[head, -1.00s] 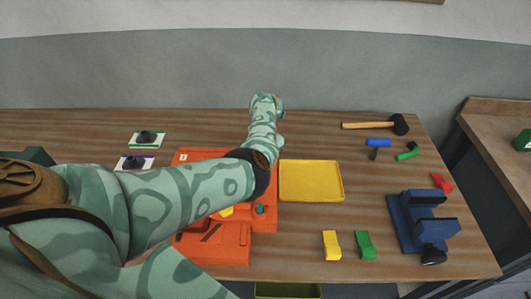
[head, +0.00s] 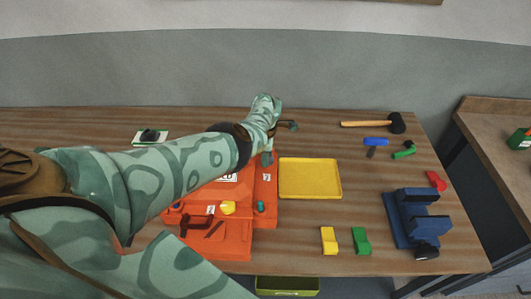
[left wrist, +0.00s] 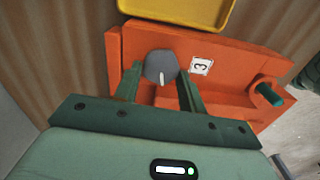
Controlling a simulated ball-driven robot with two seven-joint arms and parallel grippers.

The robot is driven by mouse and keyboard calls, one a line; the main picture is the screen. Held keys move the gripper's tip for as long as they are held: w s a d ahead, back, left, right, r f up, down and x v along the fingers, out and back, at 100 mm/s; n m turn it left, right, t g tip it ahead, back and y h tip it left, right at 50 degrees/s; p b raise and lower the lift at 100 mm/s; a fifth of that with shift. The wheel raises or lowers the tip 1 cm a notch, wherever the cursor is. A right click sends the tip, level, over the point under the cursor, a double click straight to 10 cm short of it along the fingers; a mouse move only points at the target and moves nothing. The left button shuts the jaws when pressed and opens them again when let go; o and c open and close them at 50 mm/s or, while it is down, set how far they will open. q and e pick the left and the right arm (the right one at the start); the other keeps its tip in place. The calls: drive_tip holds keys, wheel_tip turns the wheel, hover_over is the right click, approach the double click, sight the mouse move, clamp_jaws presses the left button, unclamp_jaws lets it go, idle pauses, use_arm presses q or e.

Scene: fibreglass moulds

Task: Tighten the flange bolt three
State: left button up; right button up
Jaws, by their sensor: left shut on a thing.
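The orange mould (head: 222,240) lies on the bench, partly hidden under my left arm. In the left wrist view, a round dark grey bolt head (left wrist: 160,66) with a white mark stands on the orange flange (left wrist: 225,62), beside a white label "3" (left wrist: 201,66). My left gripper (left wrist: 160,82) is shut on this bolt head, one green finger at each side. In the head view the left gripper (head: 267,158) points down at the mould's upper right edge. The bolt's shank is hidden. My right gripper is not in view.
A yellow tray (head: 310,196) lies right of the mould. Yellow (head: 329,240) and green (head: 361,241) blocks, a blue vise (head: 415,222), a red piece (head: 436,181) and a mallet (head: 372,124) stand farther right. A teal peg (left wrist: 269,94) sticks up near the flange. Bare bench separates these.

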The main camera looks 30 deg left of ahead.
use_arm(q)
drive_tip(key=shift+w+a+r+m, duration=0.1)
drive_tip(key=shift+w+r+m, duration=0.05)
drive_tip(key=shift+m, duration=0.35)
drive_tip(key=o, duration=1)
drive_tip(key=shift+c, duration=0.2)
wheel_tip(320, 180, up, 16)
drive_tip(key=p, duration=0.9)
drive_tip(key=shift+p, duration=0.4)
